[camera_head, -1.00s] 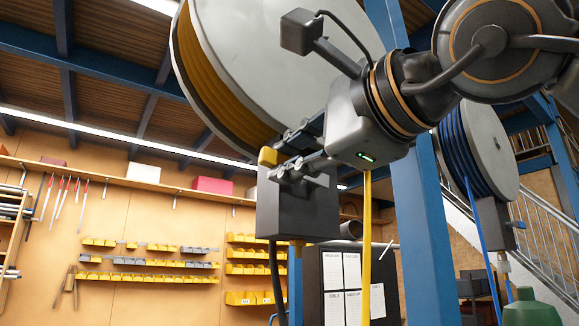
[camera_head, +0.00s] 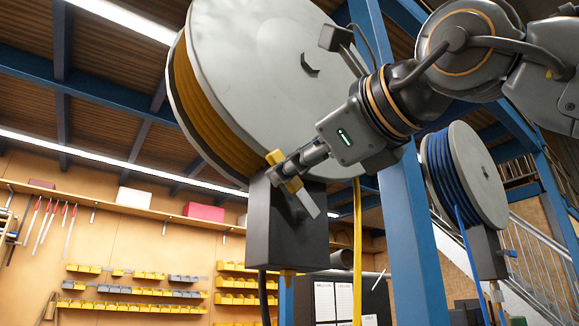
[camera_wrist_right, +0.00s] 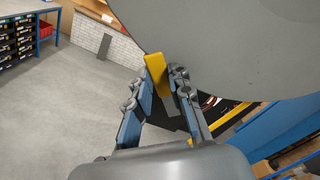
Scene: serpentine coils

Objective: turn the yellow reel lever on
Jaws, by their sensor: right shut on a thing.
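The yellow reel (camera_head: 205,110) hangs high, with yellow hose wound behind a large grey disc. Under it is a dark box (camera_head: 285,235) with the yellow reel lever (camera_head: 275,158) on its upper front. The lever is tilted, its yellow end up and left and a grey flat end down and right. My right gripper (camera_head: 287,171) is shut on the lever, coming in from the right. In the right wrist view the lever's yellow end (camera_wrist_right: 156,76) shows between the two fingers. My left gripper is not in view.
A blue post (camera_head: 400,190) stands right of the box. The yellow hose (camera_head: 357,250) hangs beside it. A blue reel (camera_head: 465,175) with its own box is further right. Shelves and bins (camera_head: 120,285) line the back wall.

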